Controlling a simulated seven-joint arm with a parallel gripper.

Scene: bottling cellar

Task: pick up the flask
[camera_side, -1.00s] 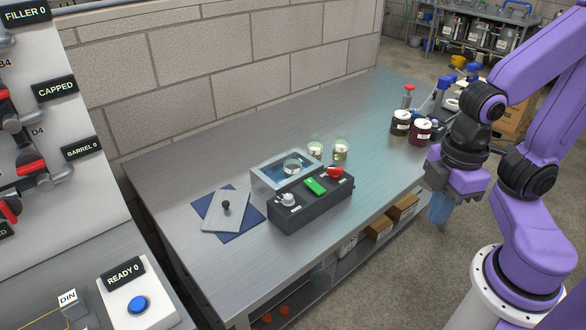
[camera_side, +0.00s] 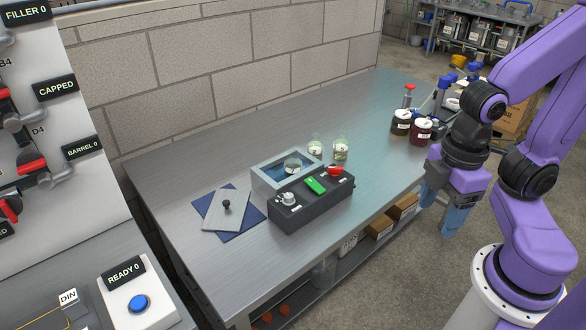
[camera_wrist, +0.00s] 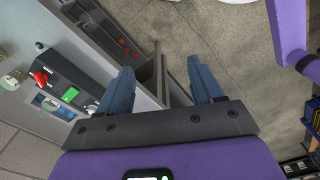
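Two small clear glass vessels with white labels, a left one (camera_side: 315,147) and a right one (camera_side: 340,150), stand upright on the metal bench behind a water bath. A third labelled glass vessel (camera_side: 293,166) sits inside the bath. I cannot tell which of them is the flask. My gripper (camera_side: 441,212) hangs beyond the bench's front right edge, well away from the glassware. Its blue fingers are spread and empty, also in the wrist view (camera_wrist: 160,78). A glass vessel shows at the left edge of the wrist view (camera_wrist: 13,79).
Two dark jars (camera_side: 401,124) (camera_side: 422,132) stand at the bench's right. A plate (camera_side: 226,210) with a black knob lies on a blue mat. The bench's back left is clear.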

